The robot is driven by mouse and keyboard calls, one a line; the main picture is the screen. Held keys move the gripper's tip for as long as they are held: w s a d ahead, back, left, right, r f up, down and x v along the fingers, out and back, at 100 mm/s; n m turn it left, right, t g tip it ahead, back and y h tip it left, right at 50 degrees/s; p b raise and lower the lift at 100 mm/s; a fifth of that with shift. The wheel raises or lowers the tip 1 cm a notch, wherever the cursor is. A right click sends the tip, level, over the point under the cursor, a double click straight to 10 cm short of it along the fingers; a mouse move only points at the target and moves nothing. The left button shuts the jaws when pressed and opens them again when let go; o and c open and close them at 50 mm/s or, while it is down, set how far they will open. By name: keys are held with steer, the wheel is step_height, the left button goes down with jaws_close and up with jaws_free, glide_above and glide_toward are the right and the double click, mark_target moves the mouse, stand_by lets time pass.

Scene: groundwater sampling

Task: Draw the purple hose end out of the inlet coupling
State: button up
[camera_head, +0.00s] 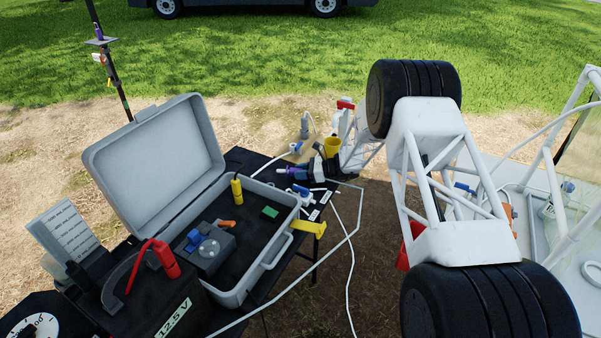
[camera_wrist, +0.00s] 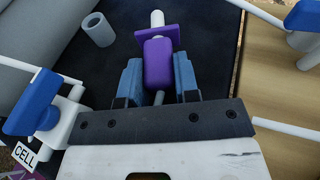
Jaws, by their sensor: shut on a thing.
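The purple hose end (camera_wrist: 158,63) is between the two blue finger pads of my gripper (camera_wrist: 160,80) in the wrist view. It has a purple flange and a white tip (camera_wrist: 157,18) pointing to the top of the picture. The tip shows bare, with no coupling seen around it. A short grey hollow fitting (camera_wrist: 98,30) stands to its upper left, apart from it; I cannot tell whether this is the inlet coupling. In the head view my gripper (camera_head: 304,171) is over the table beyond the case, with the purple end (camera_head: 283,170) small at its left.
A white valve with a blue handle (camera_wrist: 36,101) and a CELL label is close left of my gripper. Another blue-handled valve (camera_wrist: 305,16) is at the right over a wooden board (camera_wrist: 285,90).

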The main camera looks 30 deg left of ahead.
steer(key=shift+s+d+f, duration=0.1)
steer(key=shift+f, duration=0.5)
steer(key=shift+s+f, duration=0.1)
steer(key=shift+f, duration=0.35)
steer(key=shift+d+f, duration=0.1)
steer(key=shift+f, duration=0.4)
steer(key=o, duration=0.9)
steer(key=shift+d, duration=0.1)
steer(key=w+d+r, duration=0.1)
steer(key=d, duration=0.1)
steer(key=w+d+r, duration=0.1)
steer(key=d, duration=0.1)
steer(key=w+d+r, duration=0.1)
steer(key=shift+d+r, duration=0.2)
steer(key=shift+d, duration=0.2)
steer(key=shift+w+d+r, duration=0.25)
steer(key=shift+d+r, duration=0.05)
steer(key=shift+r, duration=0.4)
steer(key=shift+a+r, duration=0.1)
